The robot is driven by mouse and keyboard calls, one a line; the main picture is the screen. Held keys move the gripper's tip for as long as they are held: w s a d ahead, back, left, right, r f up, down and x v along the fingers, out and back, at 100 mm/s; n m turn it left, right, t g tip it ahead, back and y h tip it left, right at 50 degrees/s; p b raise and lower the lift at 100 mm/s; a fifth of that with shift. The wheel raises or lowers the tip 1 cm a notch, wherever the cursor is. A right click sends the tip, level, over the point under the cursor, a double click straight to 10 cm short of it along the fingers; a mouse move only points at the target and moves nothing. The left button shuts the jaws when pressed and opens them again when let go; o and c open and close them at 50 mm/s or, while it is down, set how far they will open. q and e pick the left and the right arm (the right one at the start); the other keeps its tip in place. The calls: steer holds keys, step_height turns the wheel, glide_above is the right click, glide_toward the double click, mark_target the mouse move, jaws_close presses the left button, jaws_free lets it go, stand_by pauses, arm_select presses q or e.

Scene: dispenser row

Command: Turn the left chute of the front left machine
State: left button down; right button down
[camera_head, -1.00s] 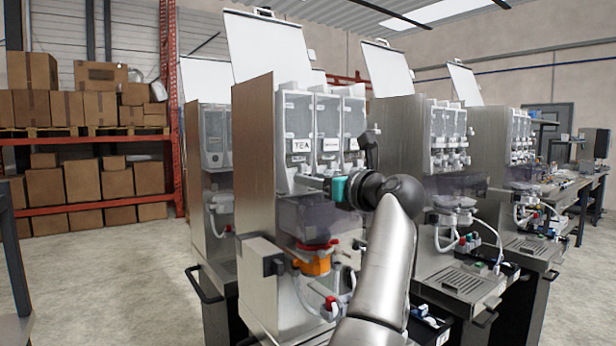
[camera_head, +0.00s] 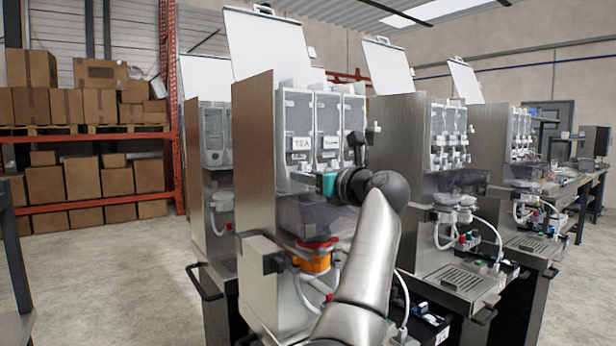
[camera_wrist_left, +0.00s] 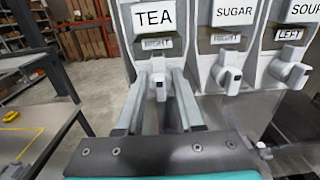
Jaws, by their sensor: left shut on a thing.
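The front left machine (camera_head: 254,150) stands in the middle of the head view, with clear canisters above its chutes. In the left wrist view its TEA canister (camera_wrist_left: 153,20) has a small RIGHT label and a white chute (camera_wrist_left: 158,84) below it. My left gripper (camera_wrist_left: 160,80) reaches the TEA chute with one finger on each side and is shut on it. In the head view my left gripper (camera_head: 304,178) is at the machine's front, just below the canisters; my own wrist hides part of the front. My right gripper is not in view.
The SUGAR chute (camera_wrist_left: 228,76) and SOUP chute (camera_wrist_left: 292,70) sit close to the right of the held one. An orange-red funnel part (camera_head: 316,256) is below my gripper. More machines (camera_head: 398,150) stand to the right. Open floor lies at the left.

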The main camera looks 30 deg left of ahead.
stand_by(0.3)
arm_select(q)
steer(key=m+p, duration=0.1)
steer(key=p, duration=0.1)
steer(key=shift+r+m+p, duration=0.15)
steer(key=shift+m+p, duration=0.15)
steer(key=shift+m, duration=0.1)
steer(key=m+p, duration=0.4)
steer(key=p, duration=0.1)
steer(key=m+p, duration=0.5)
steer(key=shift+w+d+p, duration=0.1)
steer(key=shift+w+p, duration=0.1)
steer(key=shift+p, duration=0.2)
steer(key=m+p, duration=0.8)
steer(key=p, duration=0.1)
steer(key=shift+f, duration=0.2)
steer(key=m+p, duration=0.1)
steer(key=m, duration=0.1)
steer(key=shift+f+m, duration=0.1)
steer(key=shift+m, duration=0.2)
steer(key=shift+f+m+p, duration=0.15)
steer(key=shift+m+p, duration=0.6)
steer(key=shift+m, duration=0.35)
steer(key=c, duration=0.9)
jaws_free()
